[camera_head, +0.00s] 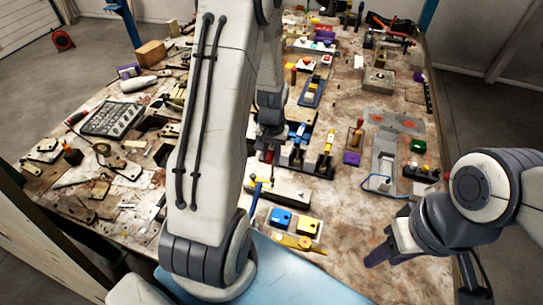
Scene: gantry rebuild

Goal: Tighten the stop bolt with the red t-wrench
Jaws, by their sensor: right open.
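I cannot clearly pick out the red t-wrench or the stop bolt among the small parts on the workbench (345,85). A grey fixture plate (384,150) with reddish marks at its far end lies on the right side of the bench. My right gripper (380,256) is open over the bench's near right edge, nearer to me than that plate, with nothing seen in it. My left arm crosses the middle of the view and hides part of the bench. Its dark wrist end (268,118) shows behind the big link, and its fingers cannot be made out.
A purple block with an upright brown-handled tool (354,142) stands left of the plate. Blue and yellow blocks (295,222) sit near the front. A grey tray (112,120) and scattered metal parts crowd the left side.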

